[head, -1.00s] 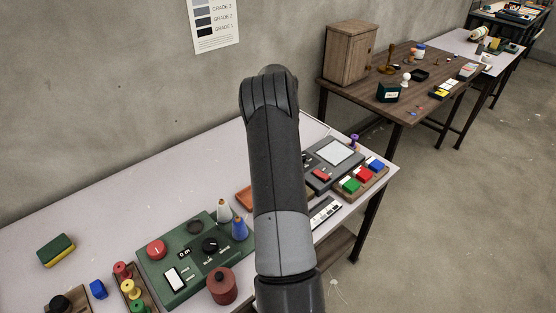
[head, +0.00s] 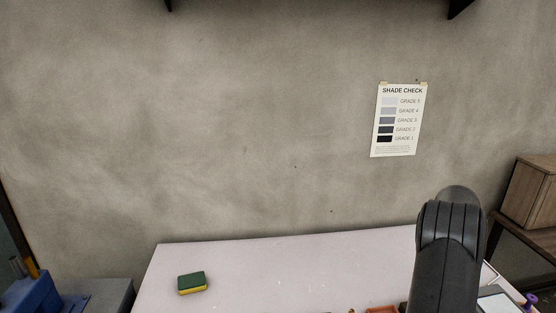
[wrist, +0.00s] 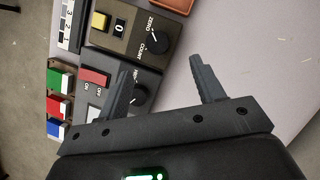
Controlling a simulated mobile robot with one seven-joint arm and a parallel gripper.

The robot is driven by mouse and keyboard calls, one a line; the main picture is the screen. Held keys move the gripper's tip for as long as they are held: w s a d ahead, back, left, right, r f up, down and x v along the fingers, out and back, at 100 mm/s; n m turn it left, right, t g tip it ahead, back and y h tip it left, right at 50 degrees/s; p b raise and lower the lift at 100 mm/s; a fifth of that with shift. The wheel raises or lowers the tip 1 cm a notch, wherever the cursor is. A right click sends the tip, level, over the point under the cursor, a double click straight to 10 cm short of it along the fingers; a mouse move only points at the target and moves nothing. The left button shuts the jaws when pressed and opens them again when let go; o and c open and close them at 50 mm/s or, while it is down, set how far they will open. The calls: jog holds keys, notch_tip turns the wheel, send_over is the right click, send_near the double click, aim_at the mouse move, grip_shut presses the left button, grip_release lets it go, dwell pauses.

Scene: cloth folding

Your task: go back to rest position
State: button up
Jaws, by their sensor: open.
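My gripper (wrist: 162,90) shows in the wrist view with its two fingers spread apart and nothing between them. It hangs above the table, over the edge of a dark control panel (wrist: 152,75) with knobs and switches. In the head view my arm rises at the lower right and hides part of the table; the gripper itself is not seen there. No cloth shows in these frames.
The pale table (head: 270,265) has a green and yellow sponge (head: 192,282) at its left and much bare surface. A shade chart (head: 399,120) hangs on the wall. A wooden cabinet (head: 532,190) stands at the far right.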

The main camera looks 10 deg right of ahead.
jog(key=s+a+r+n+t+h, duration=0.1)
jog(key=s+a+r+n+t, duration=0.15)
jog(key=a+r, duration=0.75)
jog(key=s+a+r+n+t+h, duration=0.1)
jog(key=s+a+r+n, duration=0.25)
jog(key=a+r, duration=0.75)
jog(key=s+a+f+n+t+h, duration=0.1)
jog(key=s+a+f+n+t, duration=0.2)
jog(key=s+a, duration=1.5)
jog(key=shift+s+a+n+t+h, duration=0.3)
jog(key=shift+s+n+t, duration=0.45)
jog(key=shift+s+n, duration=0.3)
jog(key=shift+w, duration=0.1)
